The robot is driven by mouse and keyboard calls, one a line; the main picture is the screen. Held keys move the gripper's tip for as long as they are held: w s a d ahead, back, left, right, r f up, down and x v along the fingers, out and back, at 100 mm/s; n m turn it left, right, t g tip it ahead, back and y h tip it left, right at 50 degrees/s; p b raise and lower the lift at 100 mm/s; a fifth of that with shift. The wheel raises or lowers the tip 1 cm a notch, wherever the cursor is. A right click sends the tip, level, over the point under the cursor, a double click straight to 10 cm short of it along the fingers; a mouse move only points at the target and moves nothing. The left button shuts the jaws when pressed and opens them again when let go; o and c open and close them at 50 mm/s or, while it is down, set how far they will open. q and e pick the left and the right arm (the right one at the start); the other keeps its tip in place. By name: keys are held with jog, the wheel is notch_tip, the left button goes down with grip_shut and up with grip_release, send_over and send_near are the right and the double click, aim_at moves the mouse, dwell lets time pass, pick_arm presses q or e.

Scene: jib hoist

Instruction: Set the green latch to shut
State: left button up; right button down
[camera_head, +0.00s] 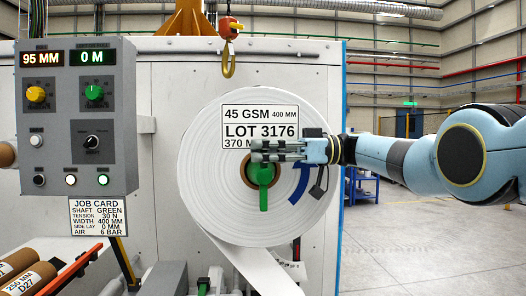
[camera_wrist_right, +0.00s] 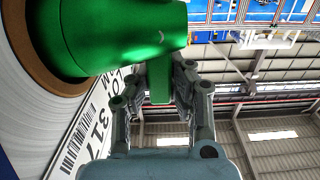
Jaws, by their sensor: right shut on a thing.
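The green latch (camera_head: 264,195) is at the core of the big white roll (camera_head: 215,190), with a bar pointing straight down in the head view. My right gripper (camera_head: 262,150) reaches in from the right and lies across the roll just above it, covering its upper part. In the right wrist view the green round body (camera_wrist_right: 125,35) sticks out from the roll's brown core. A green tab (camera_wrist_right: 160,80) from it sits between the fingers of my right gripper (camera_wrist_right: 155,85), which are shut on it. My left gripper is out of view.
A grey control box (camera_head: 75,115) with knobs and lit displays stands at the left, with a job card (camera_head: 96,216) below it. A hoist hook (camera_head: 229,62) hangs above the roll. Brown tubes (camera_head: 30,275) lie at lower left.

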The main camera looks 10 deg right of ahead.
jog(key=c, duration=1.2)
grip_release()
jog(key=shift+d, duration=0.1)
jog(key=shift+o, duration=0.2)
notch_tip(320, 180, up, 10)
jog(key=shift+f, duration=0.1)
jog(key=shift+w, duration=0.1)
